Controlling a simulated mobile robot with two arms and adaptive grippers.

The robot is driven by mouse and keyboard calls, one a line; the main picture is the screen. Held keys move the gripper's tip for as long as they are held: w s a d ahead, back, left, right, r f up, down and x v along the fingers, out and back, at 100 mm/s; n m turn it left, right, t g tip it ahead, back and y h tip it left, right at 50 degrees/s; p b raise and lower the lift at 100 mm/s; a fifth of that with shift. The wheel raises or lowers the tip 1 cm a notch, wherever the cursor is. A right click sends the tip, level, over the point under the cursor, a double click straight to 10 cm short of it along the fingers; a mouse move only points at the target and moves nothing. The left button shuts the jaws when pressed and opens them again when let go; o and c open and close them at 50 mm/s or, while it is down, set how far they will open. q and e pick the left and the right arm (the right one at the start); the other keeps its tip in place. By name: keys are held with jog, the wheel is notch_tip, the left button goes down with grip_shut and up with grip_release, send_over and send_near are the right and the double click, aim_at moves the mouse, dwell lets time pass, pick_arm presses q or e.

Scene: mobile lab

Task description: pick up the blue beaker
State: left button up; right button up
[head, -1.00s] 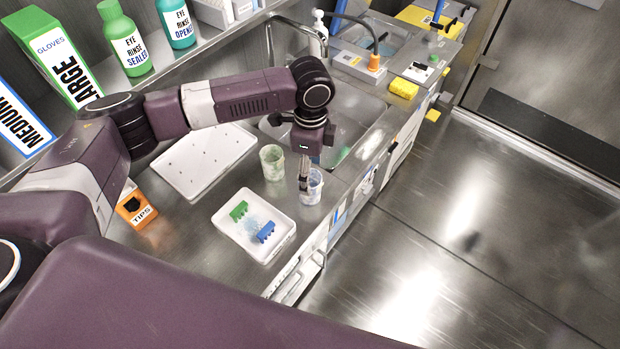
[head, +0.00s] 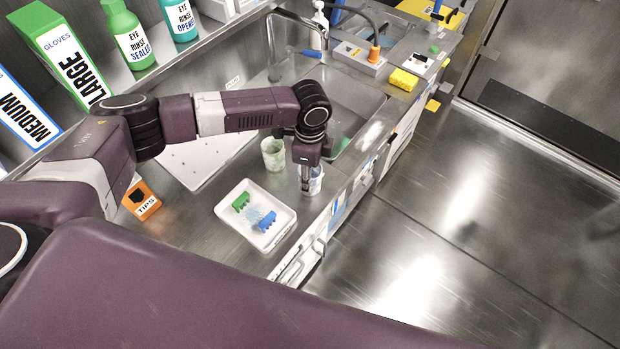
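The blue beaker (head: 316,183) stands on the steel counter near its front edge, in the head view. My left gripper (head: 306,186) points down at it from above and covers much of it. One finger shows at the beaker's left side; I cannot tell whether the fingers are closed on its wall. A green-tinted beaker (head: 273,154) stands just behind and to the left, apart from the gripper. My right gripper is not in view.
A larger white tray (head: 190,168), an orange tips box (head: 141,200) and a sink (head: 350,100) are nearby. The counter edge drops to open floor at right.

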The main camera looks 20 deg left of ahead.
pick_arm(q)
jog(key=c, duration=0.3)
jog(key=shift+c, duration=0.2)
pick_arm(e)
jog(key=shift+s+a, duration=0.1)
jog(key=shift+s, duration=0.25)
pick_arm(q)
jog(key=shift+r, duration=0.15)
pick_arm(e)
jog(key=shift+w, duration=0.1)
